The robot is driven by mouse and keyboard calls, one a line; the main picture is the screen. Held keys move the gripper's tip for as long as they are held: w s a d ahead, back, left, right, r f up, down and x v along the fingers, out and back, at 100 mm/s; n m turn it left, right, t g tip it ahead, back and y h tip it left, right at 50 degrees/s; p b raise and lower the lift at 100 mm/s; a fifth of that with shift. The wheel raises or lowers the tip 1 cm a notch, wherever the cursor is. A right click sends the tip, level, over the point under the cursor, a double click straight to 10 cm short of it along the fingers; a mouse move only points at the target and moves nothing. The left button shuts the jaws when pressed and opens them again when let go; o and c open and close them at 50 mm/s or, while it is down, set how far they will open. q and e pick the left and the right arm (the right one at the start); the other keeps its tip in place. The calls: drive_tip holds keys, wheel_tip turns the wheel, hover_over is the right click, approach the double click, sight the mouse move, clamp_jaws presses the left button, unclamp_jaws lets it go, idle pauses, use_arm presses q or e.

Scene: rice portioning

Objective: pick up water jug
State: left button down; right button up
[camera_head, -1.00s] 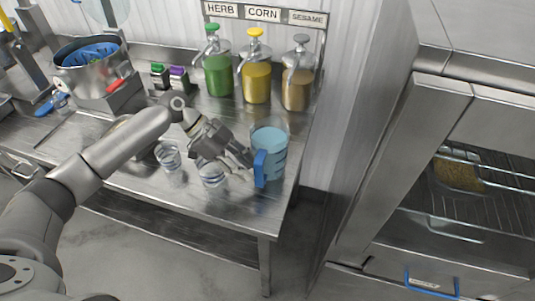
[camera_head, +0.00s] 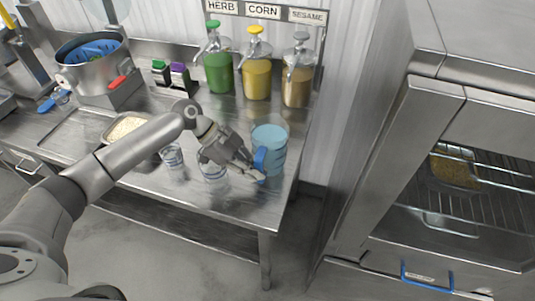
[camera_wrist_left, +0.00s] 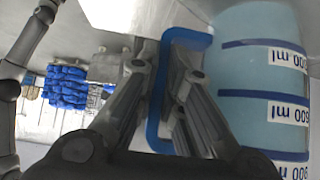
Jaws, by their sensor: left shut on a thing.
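The water jug (camera_head: 274,141) is a clear jug of light blue liquid with a blue handle, standing near the right end of the steel table. It fills the right side of the left wrist view (camera_wrist_left: 255,75), with blue bands and volume labels. My left gripper (camera_head: 256,168) is at the jug's left side. In the left wrist view its fingers (camera_wrist_left: 165,95) are on either side of the blue handle (camera_wrist_left: 157,125), shut on it. The jug's base is partly hidden, and I cannot tell any gap to the table. My right gripper is not in view.
Clear cups (camera_head: 172,156) stand under my left arm. Dispensers of green, yellow and tan liquid (camera_head: 256,80) stand behind the jug. A pan of rice (camera_head: 127,128) lies at the left. A steel rack cabinet (camera_head: 405,150) stands to the right past the table edge.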

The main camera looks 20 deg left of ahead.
use_arm(q)
drive_tip(key=shift+w+r, duration=0.15)
idle(0.3)
drive_tip(key=shift+r, duration=0.2)
